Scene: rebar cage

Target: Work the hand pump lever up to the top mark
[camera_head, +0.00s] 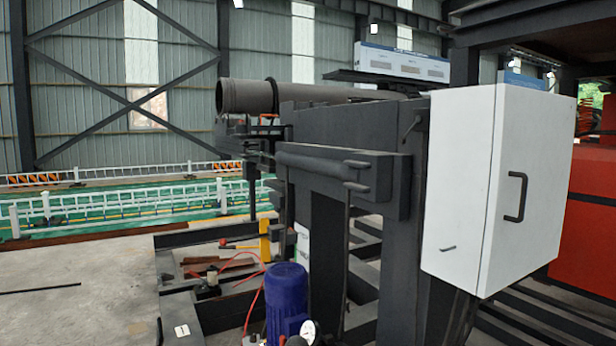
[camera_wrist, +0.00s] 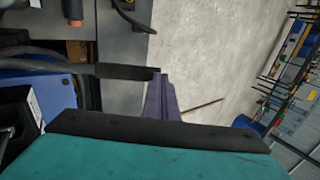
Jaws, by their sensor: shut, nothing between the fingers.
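In the wrist view a dark rod with a thicker black grip (camera_wrist: 127,72), which looks like the hand pump lever, runs in from the left edge. My gripper (camera_wrist: 158,78) is shut and empty, its purple-grey fingers pointing up the picture. Their tips are beside the free end of the grip; I cannot tell whether they touch it. The top mark cannot be made out. In the head view my gripper cannot be made out, and a pressure gauge (camera_head: 309,330) shows at the bottom edge.
A blue motor (camera_head: 287,300) stands by the gauge, with a red hose to its left. A white cabinet (camera_head: 480,190) is at the right. A red-tipped handle (camera_head: 224,244) lies farther back. Bare concrete floor (camera_wrist: 205,60) shows beyond the fingers.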

